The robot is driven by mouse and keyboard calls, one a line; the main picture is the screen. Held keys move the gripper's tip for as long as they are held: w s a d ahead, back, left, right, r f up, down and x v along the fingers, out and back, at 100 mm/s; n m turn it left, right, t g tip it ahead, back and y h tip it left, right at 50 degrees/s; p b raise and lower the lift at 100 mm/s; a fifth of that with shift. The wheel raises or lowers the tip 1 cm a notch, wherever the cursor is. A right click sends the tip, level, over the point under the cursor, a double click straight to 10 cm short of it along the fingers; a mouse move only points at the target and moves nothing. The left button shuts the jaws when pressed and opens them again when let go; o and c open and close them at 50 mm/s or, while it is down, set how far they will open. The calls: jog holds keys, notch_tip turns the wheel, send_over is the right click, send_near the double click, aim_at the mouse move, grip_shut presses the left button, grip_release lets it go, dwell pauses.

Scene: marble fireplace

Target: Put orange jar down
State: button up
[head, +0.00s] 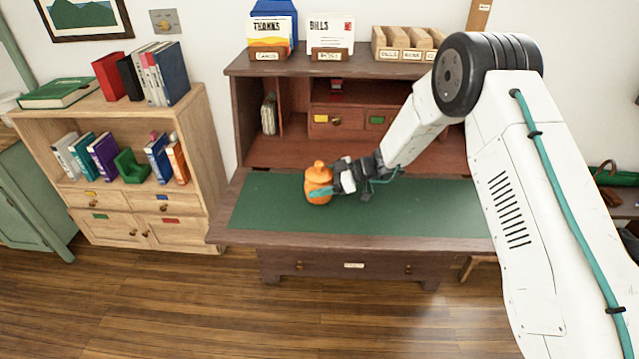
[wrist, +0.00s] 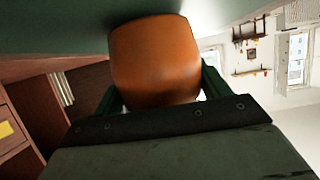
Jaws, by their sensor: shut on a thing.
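The orange jar (head: 318,186) is a small rounded jar with a knobbed lid, upright at the left part of the desk's green top (head: 262,206). My gripper (head: 322,191) reaches it from the right and is shut around its body. In the wrist view the orange jar (wrist: 155,62) fills the middle between the dark green fingers of my gripper (wrist: 155,88). The green surface lies along the top edge of that view, close to the jar. I cannot tell whether the jar's base touches it. My arm hides the right part of the desk.
A wooden bookcase (head: 120,205) with books stands to the left. The desk's hutch (head: 345,150) rises behind the jar, with small drawers. Letter holders (head: 330,54) and a wooden sorter (head: 404,44) stand on top. The green top around the jar is clear.

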jog(key=shift+f, duration=0.15)
jog(key=o, duration=1.2)
